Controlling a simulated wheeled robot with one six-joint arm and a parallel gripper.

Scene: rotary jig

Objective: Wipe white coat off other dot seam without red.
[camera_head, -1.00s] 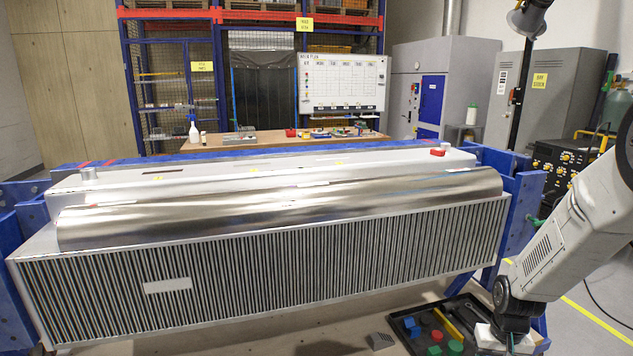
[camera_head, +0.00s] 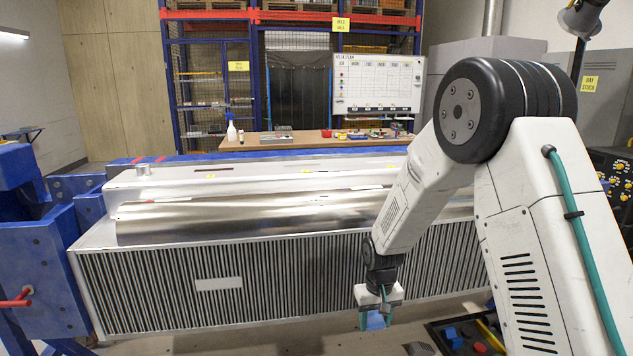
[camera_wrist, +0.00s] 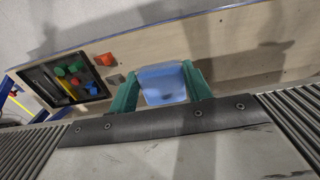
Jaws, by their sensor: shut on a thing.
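My gripper (camera_head: 376,318) is in front of the ribbed face of the large jig-mounted unit (camera_head: 218,284), low in the head view. Its green fingers are shut on a blue block-like pad (camera_head: 374,321), which also shows between the fingers in the wrist view (camera_wrist: 162,84). The unit has a shiny curved metal cover (camera_head: 230,222) along its top. Pale strips lie along the cover's upper edge, and small yellow marks (camera_head: 210,176) sit on the white ledge behind. My arm hides the right end of the unit. I cannot tell the seam dots or any coat clearly.
A black tray (camera_wrist: 52,103) holds coloured blocks; a red block (camera_wrist: 104,59) and a grey block (camera_wrist: 115,79) lie outside it. Blue jig frames (camera_head: 45,255) flank the unit. A bench (camera_head: 290,141) with a spray bottle (camera_head: 231,130) stands behind.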

